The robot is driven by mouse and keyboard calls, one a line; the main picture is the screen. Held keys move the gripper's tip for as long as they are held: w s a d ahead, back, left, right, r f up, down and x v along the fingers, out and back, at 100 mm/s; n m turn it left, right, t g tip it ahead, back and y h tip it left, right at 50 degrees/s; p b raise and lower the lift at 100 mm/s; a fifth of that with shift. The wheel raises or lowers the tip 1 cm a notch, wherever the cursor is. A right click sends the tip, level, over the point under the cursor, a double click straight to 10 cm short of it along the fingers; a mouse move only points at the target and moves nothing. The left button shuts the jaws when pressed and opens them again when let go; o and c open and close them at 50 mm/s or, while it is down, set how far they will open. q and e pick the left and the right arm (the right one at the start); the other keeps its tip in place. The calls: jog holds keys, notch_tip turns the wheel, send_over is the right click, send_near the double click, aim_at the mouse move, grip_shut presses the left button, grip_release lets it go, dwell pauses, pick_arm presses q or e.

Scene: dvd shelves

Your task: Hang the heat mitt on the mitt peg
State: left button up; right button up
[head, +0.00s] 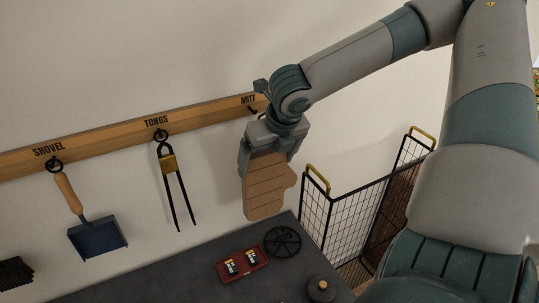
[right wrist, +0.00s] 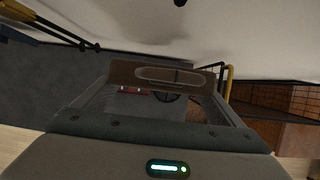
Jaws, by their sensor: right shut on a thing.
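The heat mitt (head: 266,190) is tan-brown with quilted lines and hangs below my right gripper (head: 268,152), which is shut on its upper end. The mitt also shows end-on between the fingers in the right wrist view (right wrist: 124,75). The mitt peg (head: 253,110) is a small dark hook under the MITT label on the wooden rail (head: 205,114). My wrist covers the right end of the rail. The gripper and mitt are in front of the wall, just below and right of the peg in the picture. My left gripper is not in view.
Tongs (head: 168,163) and a shovel (head: 97,236) hang on the rail to the left. A black wire basket (head: 345,205) with yellow handles stands at right. A dark surface (head: 165,270) below holds a red tray (head: 242,264), a round black grate (head: 283,241) and a knobbed object (head: 321,291).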

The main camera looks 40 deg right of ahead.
jog(key=w+d+f, duration=0.1)
jog(key=w+d, duration=0.1)
jog(key=w, duration=0.4)
jog(key=shift+f+b, duration=0.15)
jog(key=shift+b, duration=0.3)
dwell(0.4)
jog(key=shift+f, duration=0.15)
dwell(0.6)
jog(key=o, duration=0.9)
